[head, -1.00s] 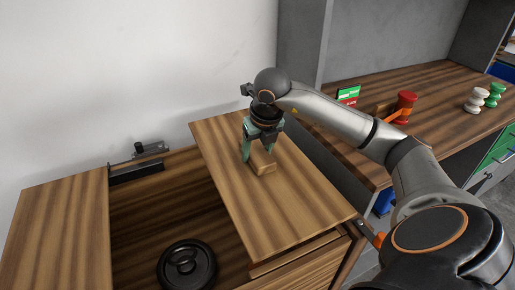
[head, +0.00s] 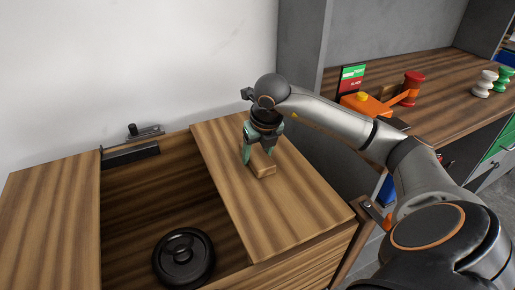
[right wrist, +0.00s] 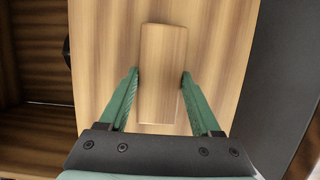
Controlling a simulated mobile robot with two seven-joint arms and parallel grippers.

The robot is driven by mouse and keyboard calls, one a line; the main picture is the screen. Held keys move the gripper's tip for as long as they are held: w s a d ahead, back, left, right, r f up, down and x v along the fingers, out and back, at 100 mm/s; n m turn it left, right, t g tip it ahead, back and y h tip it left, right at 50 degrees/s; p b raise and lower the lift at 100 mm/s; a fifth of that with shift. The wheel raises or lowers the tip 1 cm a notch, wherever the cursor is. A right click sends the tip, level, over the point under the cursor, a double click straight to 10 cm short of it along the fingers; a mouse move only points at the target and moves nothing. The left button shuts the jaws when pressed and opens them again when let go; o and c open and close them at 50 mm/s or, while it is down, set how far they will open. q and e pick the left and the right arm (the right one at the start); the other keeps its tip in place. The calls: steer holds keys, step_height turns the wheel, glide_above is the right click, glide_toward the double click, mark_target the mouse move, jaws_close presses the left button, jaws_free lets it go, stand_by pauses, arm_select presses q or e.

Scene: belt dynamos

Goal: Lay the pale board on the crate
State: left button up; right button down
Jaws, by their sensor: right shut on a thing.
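The pale board (head: 265,205) is a flat wooden panel with a small wooden block (head: 263,163) as a handle on top. It covers the right part of the wooden crate (head: 305,268), level with or just above the rim; I cannot tell whether it rests fully. My right gripper (head: 257,160) is shut on the block, its green fingers on both sides. In the right wrist view the block (right wrist: 162,75) sits between the fingertips (right wrist: 160,78), with the board (right wrist: 215,45) beneath. My left gripper is not in view.
Another wooden panel (head: 50,225) covers the crate's left part. A black round weight (head: 183,258) lies in the open middle. A dark bracket (head: 130,155) is at the back rim. A bench at right holds an orange box (head: 365,107), a red spool-shaped piece (head: 413,85) and a sign (head: 352,78).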

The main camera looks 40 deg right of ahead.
stand_by(0.3)
steer(key=shift+c, duration=1.4)
jaws_free()
steer(key=shift+o, duration=1.4)
steer(key=shift+f, duration=0.1)
steer(key=p+v, duration=0.2)
steer(key=v, duration=1)
steer(key=shift+r, duration=0.3)
steer(key=shift+s, duration=0.15)
